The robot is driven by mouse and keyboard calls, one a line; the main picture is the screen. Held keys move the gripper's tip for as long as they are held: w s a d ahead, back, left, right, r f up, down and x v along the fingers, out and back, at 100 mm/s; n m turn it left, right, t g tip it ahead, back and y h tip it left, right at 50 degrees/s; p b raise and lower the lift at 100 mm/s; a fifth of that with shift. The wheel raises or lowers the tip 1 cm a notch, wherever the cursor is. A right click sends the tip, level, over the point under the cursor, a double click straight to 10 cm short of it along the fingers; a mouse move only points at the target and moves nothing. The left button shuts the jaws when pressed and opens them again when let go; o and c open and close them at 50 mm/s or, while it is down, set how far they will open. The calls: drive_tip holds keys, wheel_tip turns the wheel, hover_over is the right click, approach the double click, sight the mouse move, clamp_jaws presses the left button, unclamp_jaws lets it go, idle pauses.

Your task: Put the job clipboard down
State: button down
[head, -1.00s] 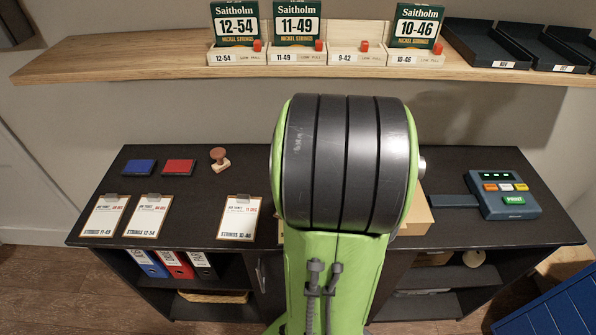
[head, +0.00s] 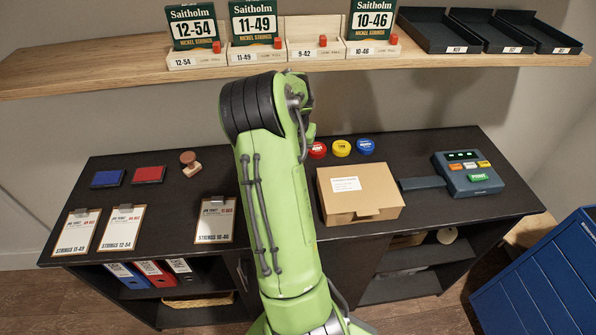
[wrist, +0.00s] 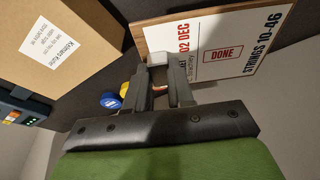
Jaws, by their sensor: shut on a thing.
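The job clipboard (wrist: 205,40) has a brown board and a white sheet reading STRINGS 10-46, with a red DONE mark. In the head view the clipboard labelled STRINGS 10-46 (head: 215,222) shows just left of my arm, over the dark bench (head: 165,215). I cannot tell whether it lies flat or is slightly raised. My gripper is hidden behind my arm in the head view.
Two other clipboards (head: 76,232) (head: 122,229) lie at the bench's left. Blue and red ink pads (head: 107,179) (head: 149,174) and a wooden stamp (head: 190,162) lie behind. A cardboard box (head: 360,195), coloured round items (head: 341,148) and a label printer (head: 468,175) are to the right.

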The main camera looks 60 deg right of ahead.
wheel_tip(320, 180, down, 9)
drive_tip(key=shift+f+b, duration=0.15)
drive_tip(key=shift+b, duration=0.45)
drive_tip(key=shift+w+d+f, duration=0.15)
drive_tip(key=shift+w, duration=0.05)
drive_tip(key=shift+s, duration=0.1)
drive_tip(key=shift+f, duration=0.2)
drive_tip(key=c, duration=1)
unclamp_jaws()
drive_tip(key=shift+r, duration=0.1)
drive_tip(key=p+v, duration=0.1)
drive_tip(key=v, duration=1.1)
drive_tip(key=shift+r+p, duration=0.2)
drive_tip(key=shift+p, duration=0.1)
